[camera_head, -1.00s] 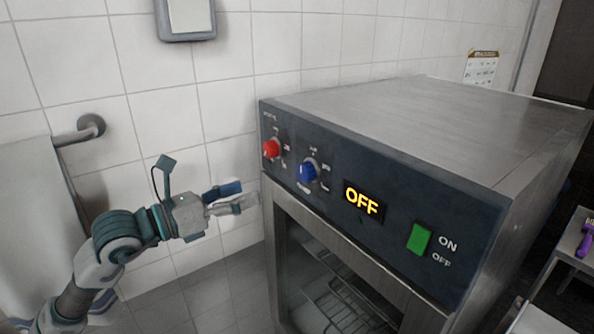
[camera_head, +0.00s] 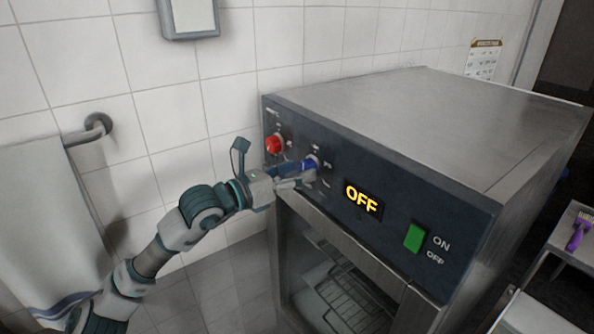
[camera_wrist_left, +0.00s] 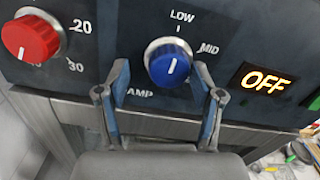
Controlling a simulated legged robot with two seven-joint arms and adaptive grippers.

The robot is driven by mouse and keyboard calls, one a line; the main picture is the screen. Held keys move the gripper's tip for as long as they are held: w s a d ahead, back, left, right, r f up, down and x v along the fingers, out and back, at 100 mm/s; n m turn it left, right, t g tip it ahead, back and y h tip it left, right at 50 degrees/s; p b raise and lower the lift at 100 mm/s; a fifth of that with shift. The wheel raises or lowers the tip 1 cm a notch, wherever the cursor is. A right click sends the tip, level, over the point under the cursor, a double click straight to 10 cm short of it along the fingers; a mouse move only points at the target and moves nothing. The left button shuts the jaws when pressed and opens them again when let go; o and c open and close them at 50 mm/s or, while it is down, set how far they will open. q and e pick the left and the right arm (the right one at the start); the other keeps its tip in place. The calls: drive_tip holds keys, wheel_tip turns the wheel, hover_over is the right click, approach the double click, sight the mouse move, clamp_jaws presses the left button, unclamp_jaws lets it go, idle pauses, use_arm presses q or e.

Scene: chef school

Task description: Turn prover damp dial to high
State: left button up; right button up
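The prover's blue dial (camera_head: 309,164) is on the dark control panel, right of the red dial (camera_head: 274,145). In the left wrist view the blue dial (camera_wrist_left: 168,64) has LOW above it, MID at its upper right and "AMP" at its lower left. No HIGH label is readable. My left gripper (camera_head: 300,174) is at the panel by the blue dial. In its wrist view the left gripper (camera_wrist_left: 161,72) is open, one finger each side of the dial; I cannot tell whether they touch it. My right gripper is out of view.
The red dial (camera_wrist_left: 30,38) is just left of my left finger. The lit OFF display (camera_head: 363,199) and green switch (camera_head: 414,238) are to the right on the panel. The prover's glass door is below. A tiled wall and towel rail (camera_head: 88,132) are at left.

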use_arm(q)
drive_tip(key=c, duration=0.4)
drive_tip(key=shift+s+d+r, duration=0.1)
drive_tip(key=shift+s, duration=0.1)
drive_tip(key=c, duration=0.4)
drive_tip(key=shift+s+d+r, duration=0.1)
drive_tip(key=shift+s+d, duration=0.1)
drive_tip(key=shift+d, duration=0.05)
drive_tip(key=shift+c, duration=0.8)
drive_tip(key=shift+w, duration=0.15)
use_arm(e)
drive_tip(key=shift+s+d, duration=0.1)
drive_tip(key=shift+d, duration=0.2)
use_arm(q)
drive_tip(key=shift+d, duration=0.1)
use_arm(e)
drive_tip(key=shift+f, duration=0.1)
